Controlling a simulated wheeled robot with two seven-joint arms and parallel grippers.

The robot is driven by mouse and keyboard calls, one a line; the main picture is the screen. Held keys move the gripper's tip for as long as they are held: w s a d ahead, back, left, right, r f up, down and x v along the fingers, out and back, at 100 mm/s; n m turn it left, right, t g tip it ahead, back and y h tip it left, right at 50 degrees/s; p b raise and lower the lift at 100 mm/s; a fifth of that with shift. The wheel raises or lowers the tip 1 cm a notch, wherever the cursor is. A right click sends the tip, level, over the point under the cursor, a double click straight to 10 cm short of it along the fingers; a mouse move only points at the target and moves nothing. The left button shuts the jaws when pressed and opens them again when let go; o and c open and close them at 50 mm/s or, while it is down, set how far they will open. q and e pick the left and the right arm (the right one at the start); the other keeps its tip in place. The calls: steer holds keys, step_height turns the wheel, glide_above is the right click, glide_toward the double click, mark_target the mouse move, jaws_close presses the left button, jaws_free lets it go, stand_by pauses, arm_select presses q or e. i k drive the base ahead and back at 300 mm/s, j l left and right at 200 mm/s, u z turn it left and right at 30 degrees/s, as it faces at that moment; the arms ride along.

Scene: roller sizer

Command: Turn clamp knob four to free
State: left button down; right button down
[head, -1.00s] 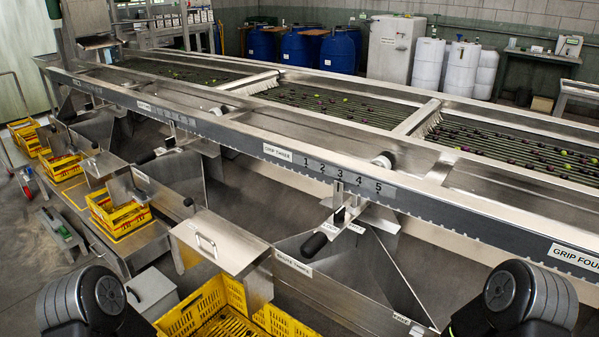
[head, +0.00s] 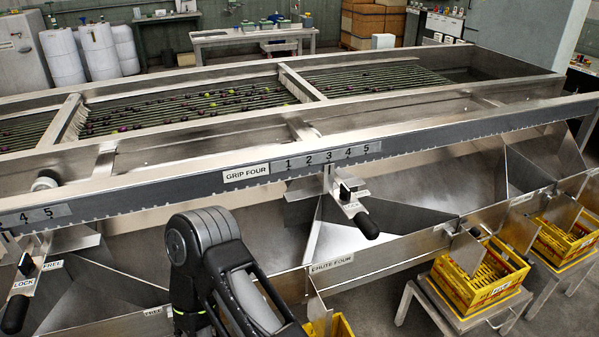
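The grip four clamp carriage (head: 350,203) hangs below the front rail, under the plate labelled GRIP FOUR (head: 246,174) and its scale numbered 1 to 5 (head: 326,157). Its upright pointer stands near the 3. A small dark clamp knob (head: 346,189) sits on the carriage, and a black handle (head: 367,226) sticks out below it. The small labels beside the knob are too small to read, and I cannot tell which way the knob is turned. One dark arm of mine rises at the lower left of centre, left of the carriage. Neither gripper is in view.
Another clamp at the far left has readable LOCK (head: 23,283) and FREE (head: 52,265) labels. The chute four label (head: 331,264) is below the carriage. Yellow crates (head: 480,296) stand on low stands at right. The long metal rail (head: 440,134) runs across in front of the rollers.

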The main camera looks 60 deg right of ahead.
mark_target(346, 193)
steer(key=z, duration=2.15)
